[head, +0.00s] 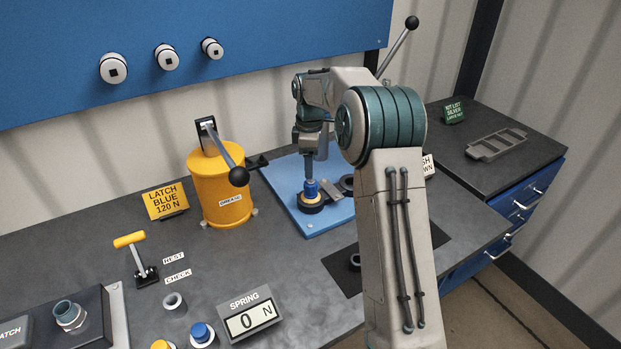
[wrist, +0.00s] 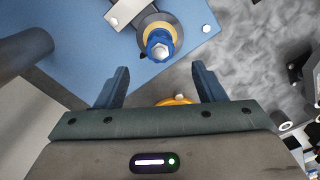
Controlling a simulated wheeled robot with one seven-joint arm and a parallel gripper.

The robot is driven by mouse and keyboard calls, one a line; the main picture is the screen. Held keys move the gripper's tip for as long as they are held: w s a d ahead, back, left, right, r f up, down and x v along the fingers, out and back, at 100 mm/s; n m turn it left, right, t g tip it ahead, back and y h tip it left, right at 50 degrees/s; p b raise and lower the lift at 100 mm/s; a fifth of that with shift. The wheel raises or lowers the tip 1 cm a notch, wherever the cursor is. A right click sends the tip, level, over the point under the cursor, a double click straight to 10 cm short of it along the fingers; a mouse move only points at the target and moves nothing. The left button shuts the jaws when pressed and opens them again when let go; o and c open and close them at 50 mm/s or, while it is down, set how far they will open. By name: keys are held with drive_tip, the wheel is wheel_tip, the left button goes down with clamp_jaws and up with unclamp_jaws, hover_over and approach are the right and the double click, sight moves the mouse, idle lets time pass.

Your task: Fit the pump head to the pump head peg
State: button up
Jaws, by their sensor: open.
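A blue fitting (head: 311,188) with a brass-coloured ring stands upright on a dark round base on the light blue plate (head: 288,205). I cannot tell whether it is the pump head, its peg, or both fitted together. In the wrist view the blue fitting (wrist: 160,45) shows a bright hex end, with the brass ring and dark base around it. My gripper (head: 310,176) points down close above the fitting. In the wrist view my gripper (wrist: 158,70) has its fingers wide apart with nothing between them, and the fitting appears beyond the fingertips.
A yellow cylinder (head: 222,190) with a black-knobbed lever stands left of the plate. A grey link and dark round parts lie beside the fitting, partly behind my arm. A spring readout (head: 250,318) shows 0 N. Blue (head: 202,333) and yellow couplers stand at the front.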

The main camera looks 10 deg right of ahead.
sight(310, 182)
wheel_tip(310, 182, down, 8)
drive_tip(key=shift+f+p, duration=0.1)
drive_tip(key=shift+p, duration=0.45)
drive_tip(key=c, duration=1.2)
drive_tip(key=shift+o, duration=0.2)
drive_tip(key=shift+r+p, duration=0.95)
drive_tip(key=shift+r, duration=0.7)
drive_tip(key=shift+r, duration=0.1)
drive_tip(key=shift+c, duration=0.4)
drive_tip(key=shift+r+p, duration=1.3)
drive_tip(key=shift+r, duration=0.6)
